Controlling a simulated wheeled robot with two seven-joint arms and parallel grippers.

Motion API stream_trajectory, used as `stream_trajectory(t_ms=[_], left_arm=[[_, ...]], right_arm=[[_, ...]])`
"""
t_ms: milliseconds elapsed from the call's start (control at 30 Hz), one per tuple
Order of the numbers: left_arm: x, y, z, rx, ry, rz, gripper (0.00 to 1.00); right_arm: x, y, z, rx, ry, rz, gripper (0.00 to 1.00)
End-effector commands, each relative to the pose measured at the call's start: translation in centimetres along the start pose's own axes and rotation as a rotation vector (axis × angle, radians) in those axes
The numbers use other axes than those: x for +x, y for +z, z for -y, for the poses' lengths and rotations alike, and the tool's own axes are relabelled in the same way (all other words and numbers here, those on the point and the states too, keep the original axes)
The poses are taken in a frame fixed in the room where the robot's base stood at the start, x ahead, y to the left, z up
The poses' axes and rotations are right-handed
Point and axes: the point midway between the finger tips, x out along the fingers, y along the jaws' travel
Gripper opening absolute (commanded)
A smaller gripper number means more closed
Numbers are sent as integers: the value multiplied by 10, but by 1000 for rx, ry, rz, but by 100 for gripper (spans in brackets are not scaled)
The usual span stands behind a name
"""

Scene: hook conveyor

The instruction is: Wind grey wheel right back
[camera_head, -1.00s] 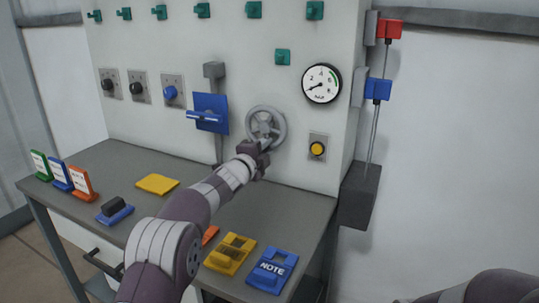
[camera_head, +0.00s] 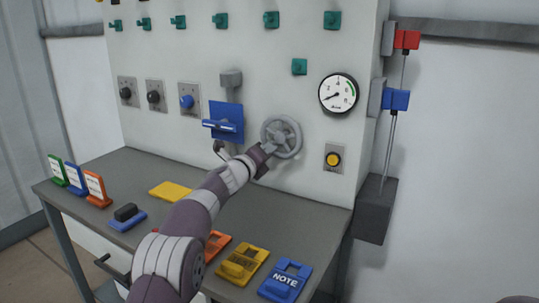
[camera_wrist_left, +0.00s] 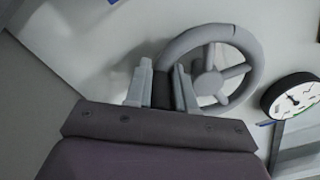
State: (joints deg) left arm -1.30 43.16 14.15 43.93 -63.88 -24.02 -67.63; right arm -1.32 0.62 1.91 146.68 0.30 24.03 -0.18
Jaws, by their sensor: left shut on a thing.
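The grey wheel (camera_head: 281,136) is a spoked handwheel on the pale wall panel, left of and below the round gauge. My left gripper (camera_head: 264,152) is at the wheel's lower left rim in the head view. In the left wrist view the wheel (camera_wrist_left: 233,77) shows its rim, hub and spokes. There my left gripper's two fingers (camera_wrist_left: 163,88) stand on either side of a dark piece at the wheel's left side, shut on the wheel. The exact contact is partly hidden. My right gripper is not in view.
A gauge (camera_head: 338,94) and a yellow button (camera_head: 333,160) are right of the wheel. A blue bracket (camera_head: 226,121) is on its left. The grey table (camera_head: 270,217) below holds a yellow plate (camera_head: 171,191), coloured holders and a blue NOTE holder (camera_head: 286,280).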

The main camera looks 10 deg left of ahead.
Motion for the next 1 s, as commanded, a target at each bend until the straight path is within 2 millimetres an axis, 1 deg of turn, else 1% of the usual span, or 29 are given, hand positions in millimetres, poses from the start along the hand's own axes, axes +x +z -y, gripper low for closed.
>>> stream_trajectory(t_ms=[33,300,767,800,833,1000], left_arm=[[0,1,-4,15,8,1,0],[0,5,-3,77,6,2,0],[0,7,-1,85,4,4,0],[0,7,-1,85,4,4,37],[0,7,0,85,3,4,47],[0,6,0,86,1,3,48]], right_arm=[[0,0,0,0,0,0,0],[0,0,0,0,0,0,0],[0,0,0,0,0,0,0],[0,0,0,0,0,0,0],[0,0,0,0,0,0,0],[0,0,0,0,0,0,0]])
